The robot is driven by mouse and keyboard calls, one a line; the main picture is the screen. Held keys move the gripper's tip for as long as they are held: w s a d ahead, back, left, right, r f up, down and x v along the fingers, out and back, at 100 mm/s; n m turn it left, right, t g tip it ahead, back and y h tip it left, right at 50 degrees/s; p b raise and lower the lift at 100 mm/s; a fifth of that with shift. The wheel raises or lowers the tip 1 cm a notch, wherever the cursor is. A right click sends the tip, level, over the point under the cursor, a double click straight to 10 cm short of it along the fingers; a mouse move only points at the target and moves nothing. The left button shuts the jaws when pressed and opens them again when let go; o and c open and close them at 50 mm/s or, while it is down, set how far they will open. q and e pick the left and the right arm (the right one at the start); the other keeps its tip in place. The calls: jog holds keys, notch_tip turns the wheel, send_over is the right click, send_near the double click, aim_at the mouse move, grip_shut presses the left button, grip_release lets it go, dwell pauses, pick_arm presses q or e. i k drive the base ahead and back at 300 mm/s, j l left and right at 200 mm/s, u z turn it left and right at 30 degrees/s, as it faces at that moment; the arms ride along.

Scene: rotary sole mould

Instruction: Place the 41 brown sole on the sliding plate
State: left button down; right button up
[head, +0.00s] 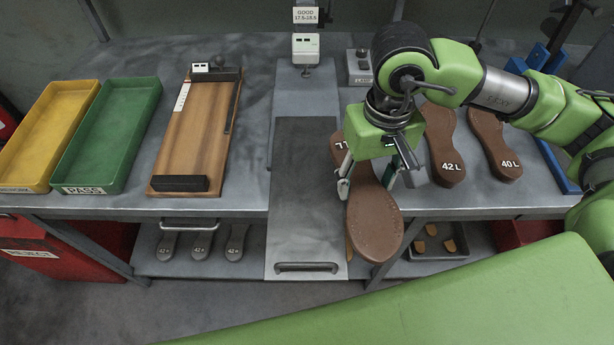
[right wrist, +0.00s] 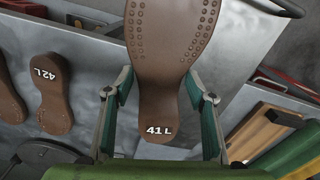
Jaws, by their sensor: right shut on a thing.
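The 41 brown sole (head: 375,228) hangs in my right gripper (head: 367,184), heel up and wide toe end toward the front. In the right wrist view the sole (right wrist: 172,55) reads "41 L", and the fingers of the gripper (right wrist: 158,88) stand either side of its narrow waist. The grey sliding plate (head: 305,205) has a handle at its front end. In the head view the sole appears at the plate's right edge, partly overlapping it. Its height above the plate is hard to tell. My left gripper is not in view.
Brown soles marked 42 L (head: 445,150) and 40 L (head: 497,150) lie right on the bench. A wooden board (head: 197,135) and green (head: 110,130) and yellow (head: 45,140) trays stand left. A white gauge (head: 306,47) stands behind the plate. The plate's front is bare.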

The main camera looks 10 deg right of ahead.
aim_at(306, 175)
jog(key=k+u, duration=0.1)
jog(key=k, duration=0.5)
jog(key=k+j+u, duration=0.15)
jog(key=k, duration=0.45)
jog(key=l+u, duration=0.95)
